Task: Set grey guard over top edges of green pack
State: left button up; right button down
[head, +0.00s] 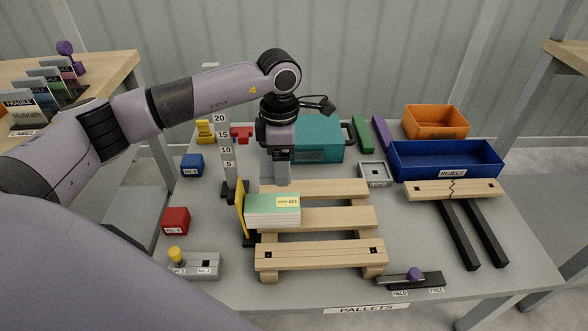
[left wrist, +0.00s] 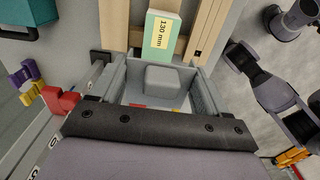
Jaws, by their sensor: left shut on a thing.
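The green pack (head: 272,211) is a pale green and white layered stack on the left part of the wooden pallet (head: 320,250). It bears a yellow label, which reads 130 mm in the left wrist view (left wrist: 158,35). My left gripper (head: 275,180) points down just behind the pack. It is shut on a grey piece, seen between its fingers in the left wrist view (left wrist: 162,80), which looks like the grey guard. The guard's lower side is hidden, and I cannot tell its gap to the pallet. My right gripper is not in view.
A yellow upright plate (head: 240,208) stands at the pack's left end, beside a numbered height post (head: 228,160). A teal case (head: 318,138) is close behind my left gripper. A small grey tray (head: 375,174) and a blue reject bin (head: 446,162) are to the right.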

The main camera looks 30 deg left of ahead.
aim_at(283, 202)
pick_arm(q)
notch_tip(283, 202, down, 2)
jog(key=shift+f+b, duration=0.25)
jog(key=shift+b, duration=0.5)
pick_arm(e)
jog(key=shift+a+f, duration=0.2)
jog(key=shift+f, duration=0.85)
pick_arm(q)
jog(key=shift+f+b, duration=0.3)
jog(key=shift+f, duration=0.2)
notch_tip(283, 202, down, 4)
jog(key=b, duration=0.2)
jog(key=shift+b, duration=0.3)
jog(key=shift+f+b, duration=0.3)
jog(key=shift+f, duration=0.1)
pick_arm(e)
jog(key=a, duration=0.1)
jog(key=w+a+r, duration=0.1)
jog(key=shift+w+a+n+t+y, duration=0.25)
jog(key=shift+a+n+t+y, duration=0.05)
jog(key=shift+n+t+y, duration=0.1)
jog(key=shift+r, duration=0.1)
pick_arm(q)
jog(key=shift+f+b, duration=0.35)
jog(key=shift+f, duration=0.5)
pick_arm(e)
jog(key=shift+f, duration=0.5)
